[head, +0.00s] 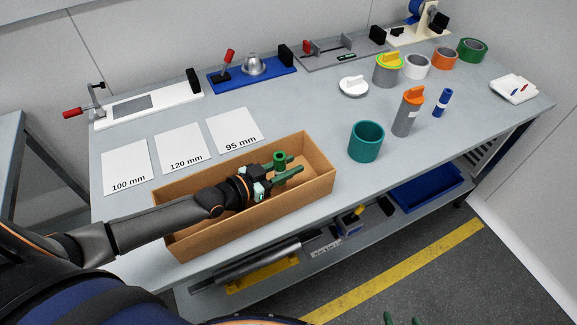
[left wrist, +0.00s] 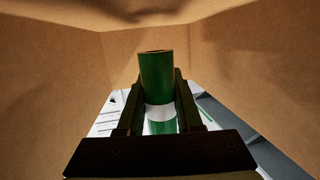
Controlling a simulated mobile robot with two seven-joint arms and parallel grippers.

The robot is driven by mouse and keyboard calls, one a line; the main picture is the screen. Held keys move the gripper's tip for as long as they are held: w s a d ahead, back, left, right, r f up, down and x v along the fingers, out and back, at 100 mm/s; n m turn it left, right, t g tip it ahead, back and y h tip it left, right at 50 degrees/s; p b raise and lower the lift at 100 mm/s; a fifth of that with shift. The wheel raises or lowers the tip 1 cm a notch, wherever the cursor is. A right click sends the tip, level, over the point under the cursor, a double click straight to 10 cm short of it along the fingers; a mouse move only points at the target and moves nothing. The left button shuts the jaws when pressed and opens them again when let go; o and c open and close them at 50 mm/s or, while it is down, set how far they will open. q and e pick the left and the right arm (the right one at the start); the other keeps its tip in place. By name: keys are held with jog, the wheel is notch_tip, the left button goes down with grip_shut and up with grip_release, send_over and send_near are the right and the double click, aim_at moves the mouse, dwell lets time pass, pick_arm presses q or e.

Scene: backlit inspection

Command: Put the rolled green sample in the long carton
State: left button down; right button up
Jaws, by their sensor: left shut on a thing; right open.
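The rolled green sample (head: 280,160) is a short green tube, held upright between the fingers of my left gripper (head: 286,171). The left wrist view shows the green roll (left wrist: 157,75) with a white band near its lower end, a finger on each side. The long carton (head: 205,242) is an open brown box at the table's front. The gripper and roll are over or within its right half; I cannot tell whether the roll touches the floor. Carton walls (left wrist: 60,65) surround them in the wrist view. My right gripper (head: 402,320) barely shows at the bottom edge, its fingertips apart.
White cards (head: 181,147) marked with lengths lie behind the carton. A teal cup (head: 366,142), an orange-capped bottle (head: 407,114) and a blue tube (head: 442,103) stand to the right. Fixtures (head: 252,74) line the back. A lower shelf holds a blue tray (head: 428,190).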

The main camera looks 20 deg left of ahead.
aim_at(276, 173)
pick_arm(q)
jog(key=shift+s+f, duration=0.2)
jog(key=shift+f, duration=0.35)
jog(key=c, duration=0.6)
grip_release()
jog(key=shift+s+d+f, duration=0.1)
jog(key=shift+d+f, duration=0.05)
jog(key=shift+f, duration=0.1)
jog(key=shift+r, duration=0.1)
jog(key=shift+r+p, duration=0.65)
jog(key=shift+p, duration=0.05)
jog(key=v, duration=0.5)
jog(key=shift+a, duration=0.2)
jog(key=shift+r+v, duration=0.2)
jog(key=shift+v, duration=0.8)
